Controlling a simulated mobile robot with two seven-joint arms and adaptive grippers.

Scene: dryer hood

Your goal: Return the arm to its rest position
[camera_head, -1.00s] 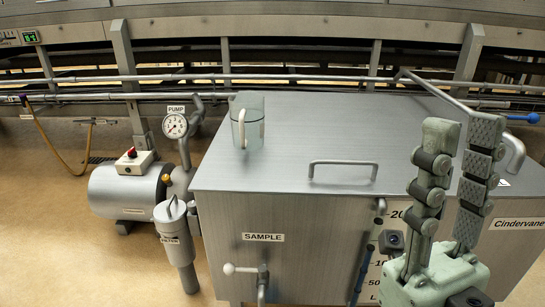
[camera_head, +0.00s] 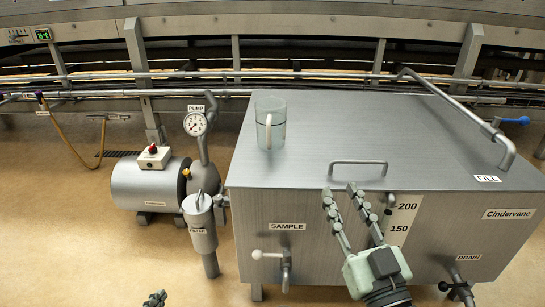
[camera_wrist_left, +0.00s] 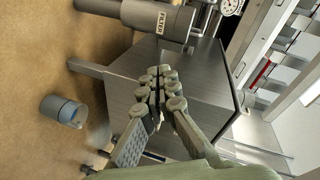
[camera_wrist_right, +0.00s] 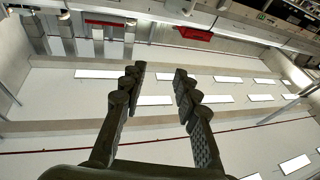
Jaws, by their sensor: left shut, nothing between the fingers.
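My right gripper (camera_head: 343,190) is in front of the steel tank (camera_head: 330,235), over the gauge scale, with its two segmented fingers pointing up. In the right wrist view the fingers of this gripper (camera_wrist_right: 157,85) are apart, with nothing between them. My left gripper (camera_head: 155,298) shows only its fingertips at the bottom edge of the head view. In the left wrist view its fingers (camera_wrist_left: 159,80) are together and empty, with the tank behind them. Most of the left arm is hidden from the head view.
The pump (camera_head: 150,185) and filter (camera_head: 200,221) stand left of the tank. The lid handle (camera_head: 357,163) and sample valve (camera_head: 284,262) stick out. A grey bucket (camera_wrist_left: 63,110) stands on the floor.

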